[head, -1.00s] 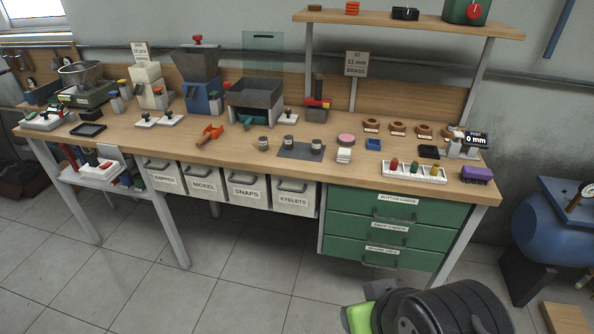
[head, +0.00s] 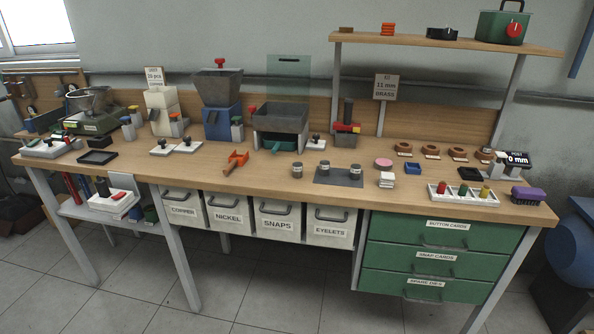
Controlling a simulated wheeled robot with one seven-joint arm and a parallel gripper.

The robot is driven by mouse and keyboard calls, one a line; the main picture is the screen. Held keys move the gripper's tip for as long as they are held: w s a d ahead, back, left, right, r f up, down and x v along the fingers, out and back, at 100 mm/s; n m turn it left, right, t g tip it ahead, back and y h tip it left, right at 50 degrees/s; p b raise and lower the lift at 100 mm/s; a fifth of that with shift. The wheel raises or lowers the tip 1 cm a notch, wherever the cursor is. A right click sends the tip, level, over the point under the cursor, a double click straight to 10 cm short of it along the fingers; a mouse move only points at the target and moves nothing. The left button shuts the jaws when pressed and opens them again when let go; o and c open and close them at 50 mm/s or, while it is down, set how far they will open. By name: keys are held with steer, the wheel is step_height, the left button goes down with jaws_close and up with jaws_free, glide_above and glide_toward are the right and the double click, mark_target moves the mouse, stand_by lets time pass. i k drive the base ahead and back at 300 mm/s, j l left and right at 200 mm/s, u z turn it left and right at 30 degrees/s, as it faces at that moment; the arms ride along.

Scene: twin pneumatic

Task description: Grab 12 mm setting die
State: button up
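No label reading 12 mm is legible, so I cannot tell which thing is the 12 mm setting die. A white tray (head: 481,201) at the bench's right front holds upright pegs: a red one (head: 441,187), a green one (head: 462,190) and a yellow one (head: 485,192). Several brown rings (head: 404,147) with small label cards lie in a row behind it. The lowest green drawer (head: 400,284) carries a label that seems to read spare dies; it is shut. My gripper is not in view.
The wooden bench (head: 300,184) also bears a dark mat (head: 338,177) with grey cylinders, an orange tool (head: 236,162) and a purple brush (head: 527,195). A sign (head: 385,87) reads 11 mm brass. A shelf (head: 450,42) overhangs the back right. Floor in front is clear.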

mark_target(355, 168)
steer(key=i+u, duration=0.3)
steer(key=i, duration=0.25)
steer(key=i+l+u, duration=0.35)
steer(key=i, duration=0.2)
steer(key=j, duration=0.1)
